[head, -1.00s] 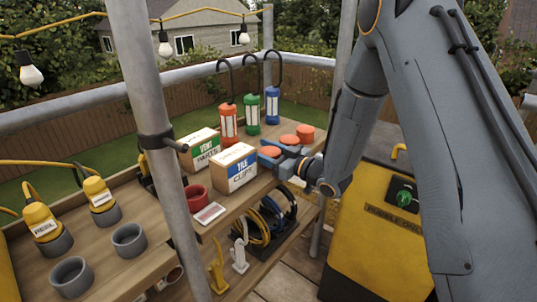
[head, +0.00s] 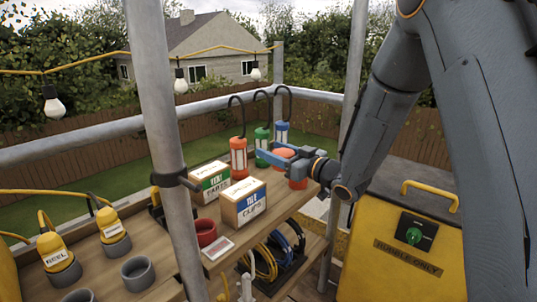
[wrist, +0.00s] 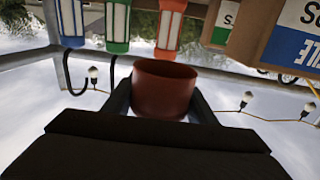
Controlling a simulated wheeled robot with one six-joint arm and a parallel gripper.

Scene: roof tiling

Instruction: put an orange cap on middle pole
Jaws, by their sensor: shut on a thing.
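My gripper (head: 280,157), with blue fingers, is shut on an orange cap (head: 285,152) and holds it above the right end of the wooden shelf. In the wrist view the held cap (wrist: 165,90) looks dark red-orange and sits between the two dark fingers. Another orange cap (head: 298,183) shows below my gripper, partly hidden by it. Grey upright poles stand at the near left (head: 160,120), at the back (head: 278,65) and beside my arm (head: 355,80). I cannot tell which is the middle pole; the near pole's top is out of view.
Orange, green and blue hooked lanterns (head: 238,157) stand close left of my gripper. Two cardboard boxes (head: 243,202) and a red cup (head: 205,232) are on the shelf. A yellow cabinet (head: 405,250) stands at right. String bulbs (head: 180,82) hang along the rail.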

